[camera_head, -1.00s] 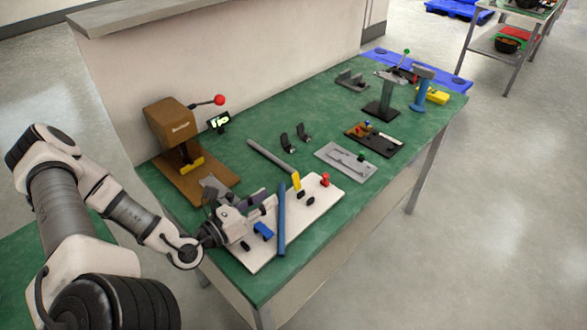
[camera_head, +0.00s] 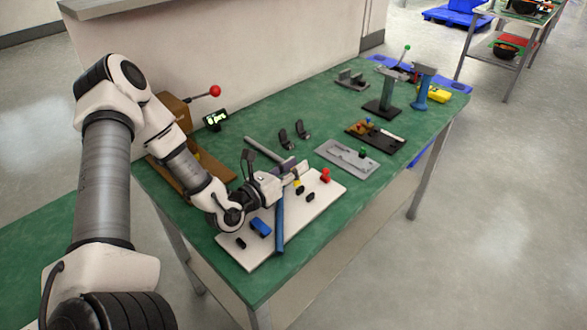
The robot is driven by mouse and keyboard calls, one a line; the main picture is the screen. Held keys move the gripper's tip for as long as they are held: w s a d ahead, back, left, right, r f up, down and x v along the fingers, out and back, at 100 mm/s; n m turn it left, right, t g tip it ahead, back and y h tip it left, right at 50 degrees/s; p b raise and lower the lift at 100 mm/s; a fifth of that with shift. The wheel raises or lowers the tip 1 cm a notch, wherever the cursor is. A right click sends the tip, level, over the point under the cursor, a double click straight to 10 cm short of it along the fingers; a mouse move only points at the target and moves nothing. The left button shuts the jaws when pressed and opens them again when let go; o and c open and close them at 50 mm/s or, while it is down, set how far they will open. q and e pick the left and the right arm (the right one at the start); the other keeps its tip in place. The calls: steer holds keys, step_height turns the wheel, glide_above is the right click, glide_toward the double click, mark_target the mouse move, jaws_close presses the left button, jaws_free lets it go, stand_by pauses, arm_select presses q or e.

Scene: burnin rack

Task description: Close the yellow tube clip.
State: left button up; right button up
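The yellow tube clip (camera_head: 297,184) is on the white board (camera_head: 257,248), and only a small yellow part of it shows below my gripper. My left gripper (camera_head: 301,169) is over the clip, reaching in from the left. Its fingers cover the clip's upper part, so I cannot tell whether they touch it or how far apart they are. A blue tube (camera_head: 280,222) lies across the board, left of the clip. A grey tube (camera_head: 262,149) runs behind the gripper. My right gripper is not in view.
A blue clip (camera_head: 261,226) and a red clip (camera_head: 325,175) sit on the same board, with small black parts between. A brown press with a red-knobbed lever (camera_head: 215,91) stands behind my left arm. A grey plate fixture (camera_head: 347,157) lies to the right.

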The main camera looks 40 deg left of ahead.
arm_select(q)
jaws_close()
steer(key=shift+d+m, duration=0.15)
steer(key=shift+m, duration=0.15)
steer(key=shift+s+d+r+m, duration=0.1)
steer(key=shift+d+m, duration=0.5)
steer(key=shift+m, duration=0.6)
steer(key=shift+d+m+b, duration=0.25)
steer(key=shift+d+m, duration=0.2)
steer(key=shift+m, duration=0.55)
steer(key=shift+d+m+b, duration=0.2)
steer(key=shift+d+m, duration=0.25)
steer(key=shift+m, duration=0.55)
jaws_free()
